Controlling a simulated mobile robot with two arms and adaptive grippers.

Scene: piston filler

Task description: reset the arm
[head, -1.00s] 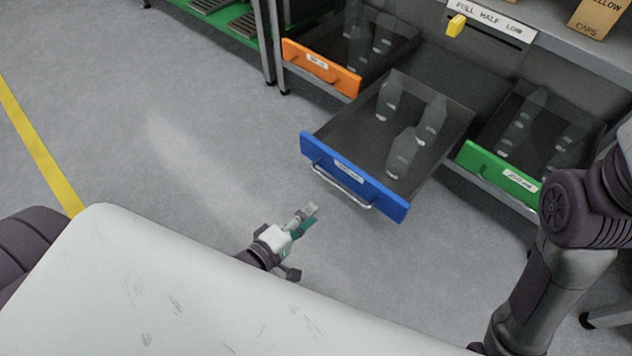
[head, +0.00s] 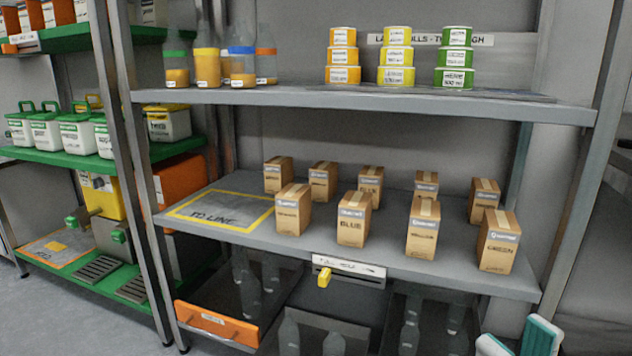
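My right gripper (head: 517,341) shows at the bottom right edge of the head view. Its two teal-and-white fingertips stand apart with a gap between them, and nothing shows in the gap. The rest of that gripper and its arm are below the frame. The fingertips appear in front of the shelf unit's lower right part. My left gripper is not in view.
A grey shelf (head: 380,245) holds several cardboard boxes and a yellow-framed mat (head: 222,206). The upper shelf (head: 300,97) carries bottles and stacked tubs. An orange-fronted drawer (head: 217,325) and clear bottles sit below. Green shelves (head: 75,160) stand at left.

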